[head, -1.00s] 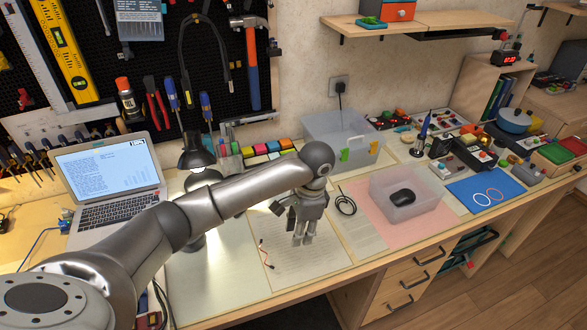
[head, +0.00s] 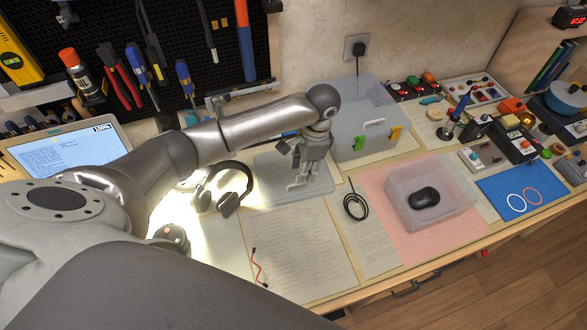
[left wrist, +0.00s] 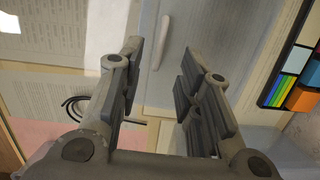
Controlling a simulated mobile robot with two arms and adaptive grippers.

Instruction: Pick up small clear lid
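The small clear lid (head: 270,178) lies flat on the table in front of the large clear box, a see-through rectangular sheet. It also shows in the left wrist view (left wrist: 205,25), with a pale bar handle (left wrist: 162,42) on top. My left gripper (head: 305,178) points down over the lid and hides part of it. In the left wrist view my left gripper (left wrist: 161,50) is open, and the handle shows in line with the gap between its fingertips. Whether the fingers touch the handle cannot be told. My right gripper is not in view.
The large clear box (head: 368,140) with green and orange latches stands close behind. Headphones (head: 222,192) lie left of the lid. A black cable coil (head: 355,205) and a small clear box (head: 445,212) holding a mouse (head: 424,198) are to the right. Papers (head: 300,245) lie in front.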

